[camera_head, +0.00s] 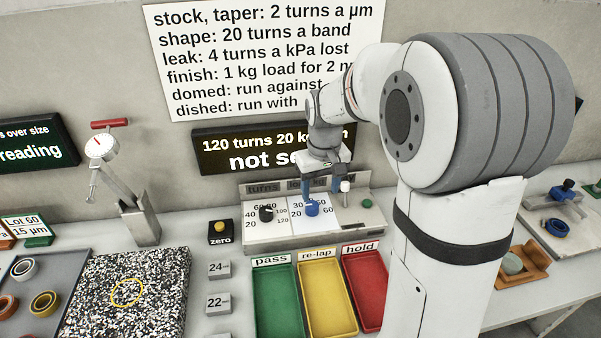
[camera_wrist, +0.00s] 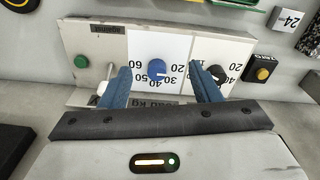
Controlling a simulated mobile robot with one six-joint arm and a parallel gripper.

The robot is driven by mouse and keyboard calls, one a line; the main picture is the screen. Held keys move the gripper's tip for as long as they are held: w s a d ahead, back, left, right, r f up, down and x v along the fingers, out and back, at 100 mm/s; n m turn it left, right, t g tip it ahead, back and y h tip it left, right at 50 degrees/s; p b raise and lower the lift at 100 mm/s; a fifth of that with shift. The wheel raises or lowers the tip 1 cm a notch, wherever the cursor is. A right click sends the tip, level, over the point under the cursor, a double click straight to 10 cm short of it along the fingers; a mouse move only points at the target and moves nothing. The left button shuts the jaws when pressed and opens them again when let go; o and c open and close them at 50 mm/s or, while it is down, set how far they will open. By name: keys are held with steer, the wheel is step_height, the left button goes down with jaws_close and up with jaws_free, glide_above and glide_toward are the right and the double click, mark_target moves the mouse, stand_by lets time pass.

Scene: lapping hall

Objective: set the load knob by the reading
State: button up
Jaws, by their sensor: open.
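The load knob is blue (camera_head: 312,208) and sits on the right white dial of the sloped control panel (camera_head: 280,237). In the wrist view the blue knob (camera_wrist: 157,69) shows a white mark toward the side of the 20. My gripper (camera_head: 322,187) is open, its two blue fingers above the panel. In the wrist view the fingers (camera_wrist: 161,85) stand apart on either side of the knob; contact cannot be told. The black display (camera_head: 273,148) reads "120 turns 20 kg" above "not se", the rest hidden by my arm.
A black turns knob (camera_head: 267,214) is left of the blue one. A white-topped lever (camera_head: 345,187) and a green button (camera_head: 367,203) are on its right. Green, yellow and red trays (camera_head: 363,293) lie in front. A yellow zero button (camera_head: 219,228) stands left.

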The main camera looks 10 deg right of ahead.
glide_above(313, 205)
steer(key=shift+n+g, duration=0.4)
step_height(313, 205, down, 5)
steer(key=shift+a+r, duration=0.1)
steer(key=shift+w+f, duration=0.1)
steer(key=shift+f, duration=0.2)
step_height(313, 205, down, 8)
steer(key=shift+r+p, duration=0.2)
steer(key=shift+p, duration=0.15)
steer(key=shift+c, duration=0.4)
steer(key=c, duration=0.9)
